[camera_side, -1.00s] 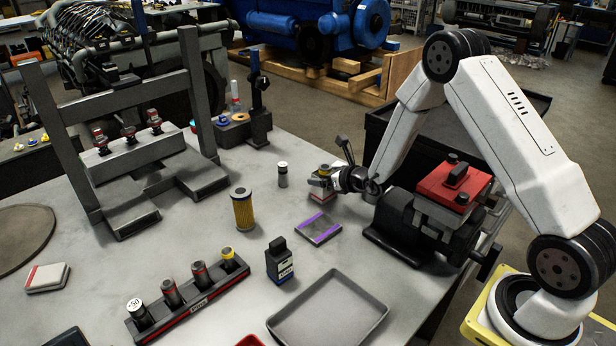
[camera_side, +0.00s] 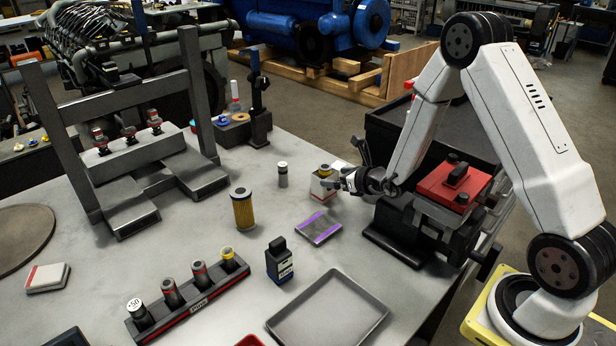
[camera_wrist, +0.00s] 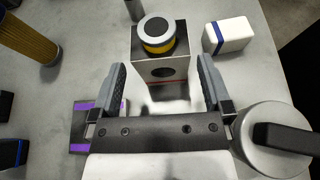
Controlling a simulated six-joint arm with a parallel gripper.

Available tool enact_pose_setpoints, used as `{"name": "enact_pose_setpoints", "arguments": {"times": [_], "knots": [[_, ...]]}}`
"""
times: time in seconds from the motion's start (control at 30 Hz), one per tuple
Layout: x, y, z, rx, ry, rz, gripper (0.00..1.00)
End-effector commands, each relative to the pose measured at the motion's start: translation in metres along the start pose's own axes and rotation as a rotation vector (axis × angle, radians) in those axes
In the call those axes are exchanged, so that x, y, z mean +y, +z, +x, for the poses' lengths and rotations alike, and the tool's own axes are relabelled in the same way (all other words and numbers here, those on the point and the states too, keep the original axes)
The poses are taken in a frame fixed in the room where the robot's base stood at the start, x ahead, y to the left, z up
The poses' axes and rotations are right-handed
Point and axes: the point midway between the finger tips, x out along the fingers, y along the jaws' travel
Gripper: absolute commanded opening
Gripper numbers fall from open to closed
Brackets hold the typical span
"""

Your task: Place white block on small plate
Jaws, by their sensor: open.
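A white block with a blue band (camera_wrist: 228,35) lies on the table beyond my right finger in the wrist view. In the side view I cannot make it out clearly around my gripper. A small flat grey plate with a purple stripe (camera_side: 318,228) lies on the table in front of my gripper; its purple parts show at the left in the wrist view (camera_wrist: 84,125). My gripper (camera_side: 338,183) is open and low over the table. In the wrist view its fingers (camera_wrist: 161,77) are spread and empty, facing a white box (camera_wrist: 162,70).
A yellow-banded round cap (camera_wrist: 157,34) sits on the white box. A yellow filter (camera_side: 243,208), dark bottle (camera_side: 280,262), socket rack (camera_side: 190,303) and large grey tray (camera_side: 272,324) stand nearby. Another white block with a red edge (camera_side: 47,278) lies far left.

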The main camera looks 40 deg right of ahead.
Motion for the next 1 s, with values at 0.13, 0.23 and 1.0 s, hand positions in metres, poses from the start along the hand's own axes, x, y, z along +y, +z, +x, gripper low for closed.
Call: {"name": "enact_pose_setpoints", "arguments": {"times": [0.13, 0.23, 1.0], "knots": [[0.000, 0.000, 0.000, 0.000, 0.000, 0.000, 1.00], [0.000, 0.000, 0.000, 0.000, 0.000, 0.000, 1.00], [0.000, 0.023, -0.009, -0.003, -0.001, -0.001, 1.00]]}}
